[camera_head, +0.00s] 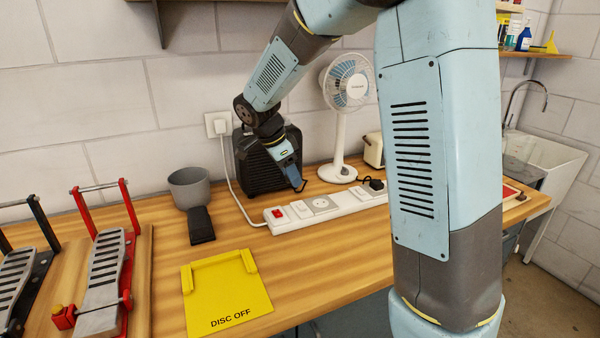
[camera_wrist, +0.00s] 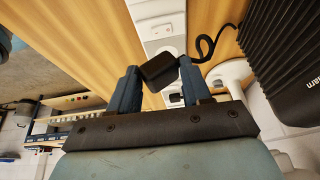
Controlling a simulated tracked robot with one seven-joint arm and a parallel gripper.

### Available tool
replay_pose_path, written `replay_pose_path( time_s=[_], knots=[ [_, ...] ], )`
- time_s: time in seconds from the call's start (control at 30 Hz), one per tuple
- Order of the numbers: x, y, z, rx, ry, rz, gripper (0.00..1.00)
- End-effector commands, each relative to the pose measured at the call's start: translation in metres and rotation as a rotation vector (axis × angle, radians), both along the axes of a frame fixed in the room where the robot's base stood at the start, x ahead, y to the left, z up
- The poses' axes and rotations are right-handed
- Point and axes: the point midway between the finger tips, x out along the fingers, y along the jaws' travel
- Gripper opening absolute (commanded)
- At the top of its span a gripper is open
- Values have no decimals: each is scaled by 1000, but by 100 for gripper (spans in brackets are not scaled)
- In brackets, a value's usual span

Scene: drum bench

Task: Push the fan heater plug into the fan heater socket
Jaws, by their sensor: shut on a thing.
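My gripper (camera_head: 299,186) hangs low over the white power strip (camera_head: 285,225), its fingers pointing down. In the wrist view my gripper (camera_wrist: 158,84) is shut on the black plug (camera_wrist: 160,70), which sits tilted between the blue fingertips. A black cord curls from the plug to the right. A round socket face (camera_head: 321,203) shows on the strip; in the wrist view it is partly hidden behind the plug. The plug looks apart from the socket, but the gap is hard to judge. A black ribbed box, likely the fan heater (camera_head: 252,172), stands behind the gripper.
Another black plug (camera_head: 375,183) sits toward the strip's right end. A white desk fan (camera_head: 340,145) stands behind. A grey cup (camera_head: 188,185), a yellow DISC OFF plate (camera_head: 225,290) and pedals (camera_head: 105,270) are at left. A white cable (camera_head: 229,175) runs to the wall outlet.

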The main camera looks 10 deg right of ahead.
Motion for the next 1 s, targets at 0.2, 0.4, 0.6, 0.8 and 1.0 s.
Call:
replay_pose_path(
  time_s=[0.2,0.4,0.6,0.8,1.0],
  knots=[
    [-3,2,2,0,0,0,18],
    [-3,2,1,0,-1,0,18],
    [-1,-3,-1,4,-26,-1,18],
    [1,-10,-5,11,-61,0,18],
    [4,-16,-8,18,-98,0,18]
  ],
)
